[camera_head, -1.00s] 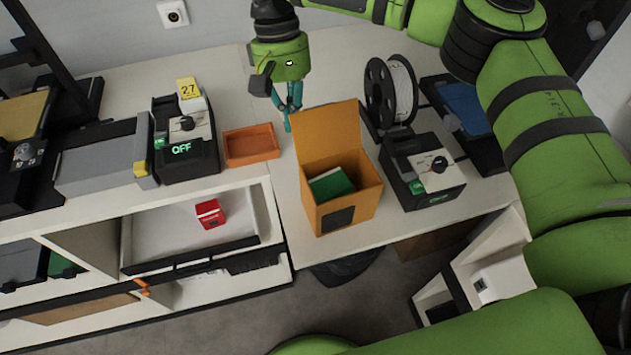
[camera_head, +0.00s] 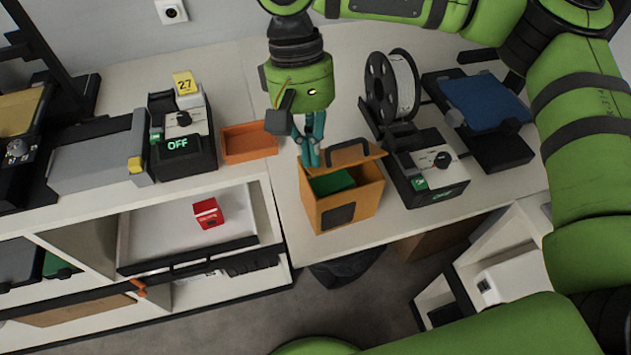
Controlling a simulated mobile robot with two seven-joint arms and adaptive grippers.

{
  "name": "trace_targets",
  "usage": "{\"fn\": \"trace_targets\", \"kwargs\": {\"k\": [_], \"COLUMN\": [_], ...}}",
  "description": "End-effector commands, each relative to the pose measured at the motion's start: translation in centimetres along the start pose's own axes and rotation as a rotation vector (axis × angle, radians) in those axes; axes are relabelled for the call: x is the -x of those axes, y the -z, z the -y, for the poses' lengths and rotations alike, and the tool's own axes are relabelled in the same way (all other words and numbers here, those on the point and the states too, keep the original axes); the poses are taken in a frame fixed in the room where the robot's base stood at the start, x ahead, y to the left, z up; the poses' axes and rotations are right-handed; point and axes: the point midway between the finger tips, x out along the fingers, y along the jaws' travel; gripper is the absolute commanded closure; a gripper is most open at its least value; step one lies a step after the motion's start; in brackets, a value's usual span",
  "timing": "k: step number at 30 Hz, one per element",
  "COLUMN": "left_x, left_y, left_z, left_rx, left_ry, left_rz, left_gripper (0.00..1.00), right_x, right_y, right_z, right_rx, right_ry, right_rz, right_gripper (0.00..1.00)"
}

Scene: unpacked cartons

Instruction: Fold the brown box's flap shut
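The brown box (camera_head: 362,205) stands on the right part of the counter, with a dark patch on its front. Its flap (camera_head: 342,166), with a black handle on its outer face, hinges at the back and tilts forward over the opening. The front stays uncovered, and a green item (camera_head: 332,183) shows inside. My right gripper (camera_head: 311,163) points down at the flap's back left, its teal fingers together and empty. The fingertips seem to touch the flap's outer side, but exact contact is hard to tell. My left gripper is not in view.
An orange tray (camera_head: 250,156) lies left of the box. A black device with a dial (camera_head: 432,165) and a spool (camera_head: 391,86) stand close on the right. The counter's front edge (camera_head: 365,246) is just before the box.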

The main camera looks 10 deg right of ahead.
Motion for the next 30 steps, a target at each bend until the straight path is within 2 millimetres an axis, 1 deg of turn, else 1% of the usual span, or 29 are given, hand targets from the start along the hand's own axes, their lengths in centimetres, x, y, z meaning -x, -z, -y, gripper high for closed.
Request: {"fn": "trace_targets", "kwargs": {"k": [1, 10, 11, 14, 30], "left_x": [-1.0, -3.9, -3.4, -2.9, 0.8], "left_y": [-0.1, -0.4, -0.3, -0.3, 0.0], "left_z": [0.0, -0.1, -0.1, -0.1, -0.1], "left_rx": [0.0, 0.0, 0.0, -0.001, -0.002], "left_ry": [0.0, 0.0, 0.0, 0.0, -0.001], "left_rz": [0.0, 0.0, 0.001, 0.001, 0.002], "left_gripper": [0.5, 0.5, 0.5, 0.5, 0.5], "right_x": [-0.9, -3.6, -3.0, -2.4, 4.0], "right_y": [-0.2, -0.8, -0.9, -1.1, -3.0], "right_z": [0.0, 0.0, 0.0, 0.0, 0.0], "right_rx": [0.001, 0.0, 0.0, -0.001, 0.0], "right_ry": [0.0, 0.001, 0.001, 0.001, 0.001], "right_rz": [0.0, 0.001, -0.001, -0.001, 0.0], "right_gripper": [1.0, 1.0, 1.0, 1.0, 1.0]}}
